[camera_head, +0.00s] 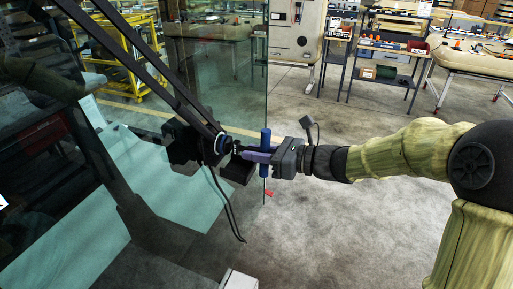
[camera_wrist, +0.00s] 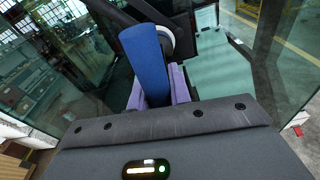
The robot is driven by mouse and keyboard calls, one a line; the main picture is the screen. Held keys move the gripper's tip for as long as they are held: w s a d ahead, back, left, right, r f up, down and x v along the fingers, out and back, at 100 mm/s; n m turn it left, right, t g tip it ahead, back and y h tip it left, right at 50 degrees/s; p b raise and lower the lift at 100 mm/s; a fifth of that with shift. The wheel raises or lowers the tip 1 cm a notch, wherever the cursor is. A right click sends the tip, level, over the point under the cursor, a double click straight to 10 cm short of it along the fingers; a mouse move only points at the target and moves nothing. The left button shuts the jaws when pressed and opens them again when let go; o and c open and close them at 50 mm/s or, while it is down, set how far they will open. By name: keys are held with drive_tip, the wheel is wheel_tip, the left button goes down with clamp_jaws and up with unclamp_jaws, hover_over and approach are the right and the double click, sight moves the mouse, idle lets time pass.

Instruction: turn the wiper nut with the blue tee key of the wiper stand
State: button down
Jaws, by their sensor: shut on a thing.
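The blue tee key (camera_head: 265,152) is upright in the head view, at the edge of the glass. My gripper (camera_head: 258,155) reaches in from the right and is shut on the key's blue bar. In the wrist view the blue bar (camera_wrist: 146,62) stands between the purple fingers of my gripper (camera_wrist: 160,88). The wiper stand (camera_head: 196,145) is dark, with a motor block and two long black wiper arms (camera_head: 150,55) running up left. A round pale-rimmed part (camera_head: 223,143) lies just left of the key. The wiper nut itself is too small or hidden to make out.
A large glass pane (camera_head: 225,75) stands behind and left of the key. A black cable (camera_head: 228,205) hangs below the stand. A small red piece (camera_head: 269,193) shows under the key. Shelves and a workbench (camera_head: 385,55) stand far back right; the floor between is clear.

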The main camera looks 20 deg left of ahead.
drive_tip(key=shift+r+m+g+p, duration=0.15)
drive_tip(key=shift+m+p, duration=0.75)
drive_tip(key=shift+p, duration=0.7)
drive_tip(key=shift+r+m+g+p, duration=0.15)
drive_tip(key=shift+m+p, duration=0.75)
drive_tip(key=shift+p, duration=0.7)
drive_tip(key=shift+f, duration=0.3)
drive_tip(key=d+p, duration=0.1)
drive_tip(key=d, duration=0.6)
drive_tip(key=shift+s+d+p, duration=0.3)
drive_tip(key=shift+p, duration=0.05)
drive_tip(key=w+d+f+m+t+h+b, duration=0.2)
drive_tip(key=w+d+f+m+t+h, duration=0.25)
drive_tip(key=d+f, duration=0.5)
drive_tip(key=w+d+f+m+t+h+b, duration=0.15)
drive_tip(key=w+d+f+m+t, duration=0.25)
drive_tip(key=d+f+m+t, duration=0.55)
drive_tip(key=s+d+f+m+t+h, duration=0.1)
drive_tip(key=f+h, duration=0.4)
drive_tip(key=f, duration=0.5)
drive_tip(key=s+d+f+m+t+h+b, duration=0.1)
drive_tip(key=s+d+f+h, duration=0.3)
drive_tip(key=f, duration=0.6)
drive_tip(key=shift+s+f+m+h, duration=0.4)
drive_tip(key=shift+s+m+h, duration=0.25)
drive_tip(key=shift+m+h, duration=0.15)
